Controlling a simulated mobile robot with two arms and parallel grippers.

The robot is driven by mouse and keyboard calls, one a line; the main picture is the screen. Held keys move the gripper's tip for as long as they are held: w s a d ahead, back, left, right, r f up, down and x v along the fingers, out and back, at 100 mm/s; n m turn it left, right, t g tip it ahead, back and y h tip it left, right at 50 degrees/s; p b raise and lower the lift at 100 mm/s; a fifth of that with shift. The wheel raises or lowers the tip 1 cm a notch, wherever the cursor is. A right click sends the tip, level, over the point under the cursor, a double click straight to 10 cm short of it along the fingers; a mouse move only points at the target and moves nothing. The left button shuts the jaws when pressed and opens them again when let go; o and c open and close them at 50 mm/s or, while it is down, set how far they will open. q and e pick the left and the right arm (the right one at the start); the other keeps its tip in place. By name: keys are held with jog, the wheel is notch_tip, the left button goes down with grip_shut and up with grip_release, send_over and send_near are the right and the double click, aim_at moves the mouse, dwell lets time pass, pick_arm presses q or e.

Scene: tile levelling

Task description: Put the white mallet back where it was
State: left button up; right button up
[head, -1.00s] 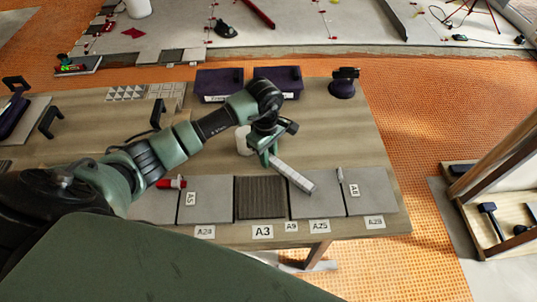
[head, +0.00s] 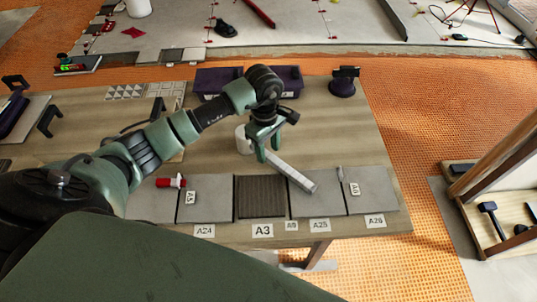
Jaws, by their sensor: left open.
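The fingers are over the far end of a pale grey bar (head: 294,174), which lies slanted towards the tiles. I cannot tell whether they touch it. My right gripper is not in view.
Grey tiles (head: 205,200) and a dark ribbed tile (head: 259,197) line the table's front edge, with label cards before them. A red-and-white tool (head: 171,182) lies left. Purple boxes (head: 218,78) and a dark suction-cup tool (head: 342,84) stand behind. The table's right side is clear.

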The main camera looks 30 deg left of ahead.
pick_arm(q)
notch_tip(320, 180, up, 9)
jog(key=b, duration=0.1)
jog(key=shift+a, duration=0.3)
dwell(0.4)
